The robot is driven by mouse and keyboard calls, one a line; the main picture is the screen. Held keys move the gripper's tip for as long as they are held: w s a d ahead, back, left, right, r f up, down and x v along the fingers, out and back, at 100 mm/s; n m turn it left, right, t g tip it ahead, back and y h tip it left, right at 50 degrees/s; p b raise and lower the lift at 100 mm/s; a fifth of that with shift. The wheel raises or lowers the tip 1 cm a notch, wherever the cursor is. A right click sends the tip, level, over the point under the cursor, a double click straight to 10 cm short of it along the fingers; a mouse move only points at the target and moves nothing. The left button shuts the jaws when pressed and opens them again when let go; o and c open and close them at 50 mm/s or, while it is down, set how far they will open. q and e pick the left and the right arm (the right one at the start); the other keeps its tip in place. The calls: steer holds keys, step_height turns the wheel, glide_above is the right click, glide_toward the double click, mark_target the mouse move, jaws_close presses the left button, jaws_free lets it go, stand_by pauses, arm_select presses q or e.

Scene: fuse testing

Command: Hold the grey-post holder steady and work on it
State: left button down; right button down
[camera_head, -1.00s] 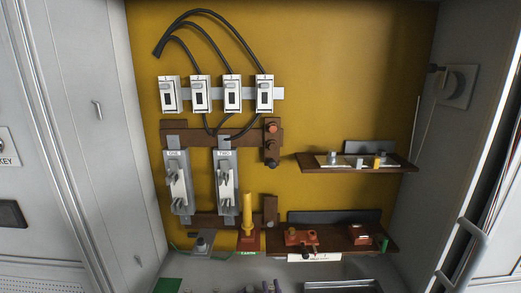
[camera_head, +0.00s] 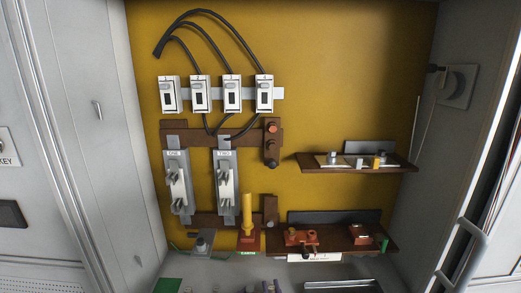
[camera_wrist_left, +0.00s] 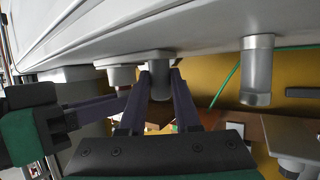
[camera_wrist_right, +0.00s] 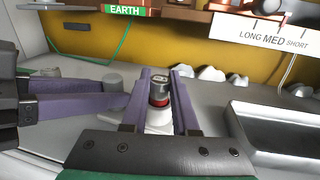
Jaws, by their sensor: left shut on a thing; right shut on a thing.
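My left gripper (camera_wrist_left: 160,75) is shut on a plain grey post (camera_wrist_left: 160,88) in the left wrist view. Its purple fingers reach in from the left in the right wrist view. Another grey post (camera_wrist_left: 257,72) stands apart.
Behind, a yellow panel (camera_head: 355,100) carries white switches, cables and two grey fuse holders. Brown shelves (camera_head: 398,167) hold small parts. An EARTH label (camera_wrist_right: 124,10) and a LONG MED SHORT label (camera_wrist_right: 275,36) hang above. A grey tray (camera_wrist_right: 275,135) lies right of my right gripper.

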mark_target(272, 289)
arm_select(q)
steer(key=shift+s+f, duration=0.15)
steer(key=shift+f, duration=0.25)
arm_select(e)
steer(key=shift+r, duration=3)
steer(key=d+r, duration=0.4)
steer(key=d, duration=0.3)
steer(key=shift+w, duration=0.1)
arm_select(q)
steer(key=c, duration=0.5)
jaws_free()
steer(key=shift+c, duration=0.2)
steer(key=shift+r, duration=0.2)
steer(key=shift+o, duration=0.3)
